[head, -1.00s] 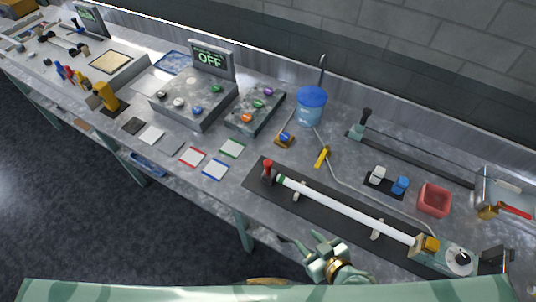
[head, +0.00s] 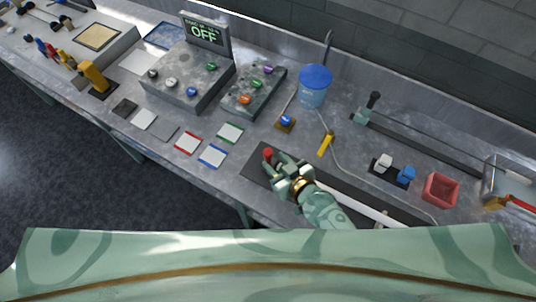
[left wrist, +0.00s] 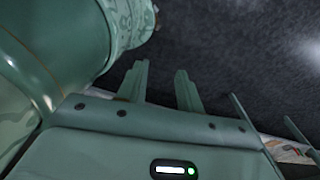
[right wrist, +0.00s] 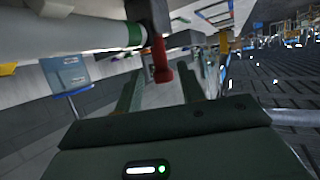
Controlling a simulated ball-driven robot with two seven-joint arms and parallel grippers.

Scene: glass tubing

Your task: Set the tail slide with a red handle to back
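The red handle (head: 268,154) stands up at the left end of a dark bed plate (head: 256,171) near the bench's front edge. A white tube (head: 368,211) runs along this bed. My right gripper (head: 276,163) is right beside the handle and partly hides it. In the right wrist view the red handle (right wrist: 161,62) shows between the open fingertips of that gripper (right wrist: 159,82); no grip on it shows. The slide's base is mostly hidden. My left gripper (left wrist: 161,78) is open and empty over dark floor, outside the head view.
A black-handled slide (head: 372,101) sits on a long rail behind. A yellow piece (head: 326,143), a blue-lidded container (head: 314,85), a red tray (head: 440,190) and knobbed consoles (head: 190,75) stand around. Coloured square outlines (head: 212,156) lie to the left.

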